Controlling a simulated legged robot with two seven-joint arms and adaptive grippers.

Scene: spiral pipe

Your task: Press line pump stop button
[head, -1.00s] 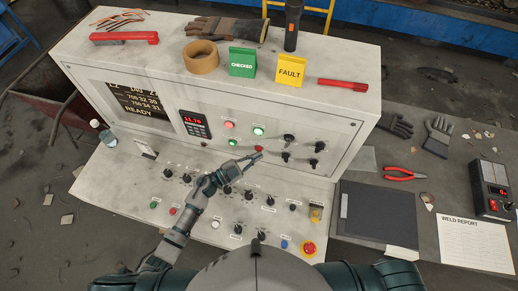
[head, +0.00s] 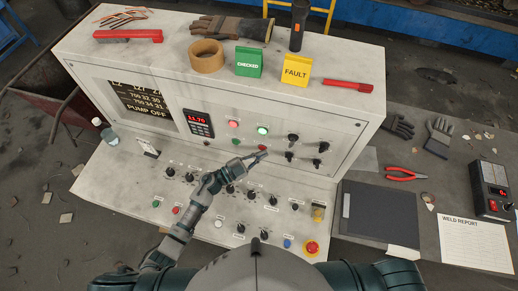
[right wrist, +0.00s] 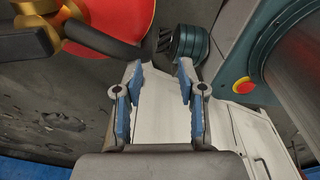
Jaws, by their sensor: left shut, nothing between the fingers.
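The grey-white control console (head: 330,160) fills the middle of the head view. Its screen (head: 147,103) reads "PUMP OFF". On the upright panel are a red lamp (head: 233,124), a lit green lamp (head: 263,130), a dark green button (head: 235,142) and a red button (head: 263,148). Their labels are too small to read. My left gripper (head: 261,156) is shut and empty, its tips just below the red button and partly over it; I cannot tell whether they touch. My right gripper (right wrist: 160,73) shows in the right wrist view, open and empty.
The lower panel holds several knobs and buttons, with a red mushroom button (head: 311,247) at its right end. Red pliers (head: 406,174) are on the right table.

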